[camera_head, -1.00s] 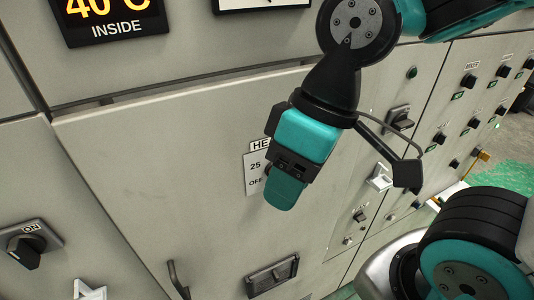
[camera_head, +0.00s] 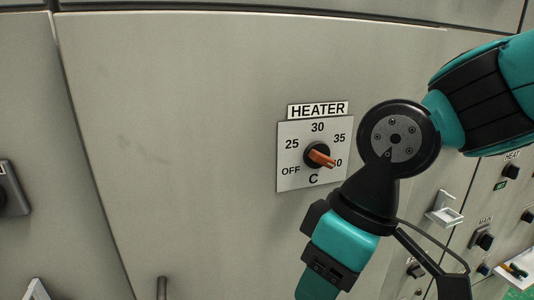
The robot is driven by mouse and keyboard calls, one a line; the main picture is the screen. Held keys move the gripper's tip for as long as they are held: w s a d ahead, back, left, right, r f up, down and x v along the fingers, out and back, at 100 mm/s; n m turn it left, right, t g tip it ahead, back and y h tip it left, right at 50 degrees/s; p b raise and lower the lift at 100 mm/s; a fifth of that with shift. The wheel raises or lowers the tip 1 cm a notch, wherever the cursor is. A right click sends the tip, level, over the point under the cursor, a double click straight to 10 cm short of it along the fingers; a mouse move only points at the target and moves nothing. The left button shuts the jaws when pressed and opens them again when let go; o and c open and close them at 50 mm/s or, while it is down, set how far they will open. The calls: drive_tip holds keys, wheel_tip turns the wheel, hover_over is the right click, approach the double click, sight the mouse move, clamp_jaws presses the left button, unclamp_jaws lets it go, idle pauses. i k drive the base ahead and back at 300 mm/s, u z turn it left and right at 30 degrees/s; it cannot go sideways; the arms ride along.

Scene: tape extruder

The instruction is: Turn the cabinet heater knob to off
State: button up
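The heater knob (camera_head: 319,155) is a black round dial with an orange-brown pointer, on a white plate (camera_head: 287,130) headed HEATER. The plate is marked OFF, 25, 30, 35 and a partly covered number ending in 0, with a C below. The pointer aims to the lower right, towards that covered number, away from OFF at the lower left. My gripper (camera_head: 318,292) is teal and black and hangs below the plate, apart from the knob. Its fingertips are cut off or hidden at the bottom edge, so its opening does not show.
The plate is on a large grey cabinet door (camera_head: 180,120). A dark vertical handle (camera_head: 161,288) shows at the bottom. A black switch (camera_head: 10,195) is at the left edge. White brackets (camera_head: 444,209) and several black knobs (camera_head: 484,240) are at the right. The door left of the plate is clear.

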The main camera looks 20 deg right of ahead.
sight(316, 155)
drive_tip(key=z, duration=1.4)
drive_tip(key=k, duration=1.2)
drive_tip(key=u, duration=1.35)
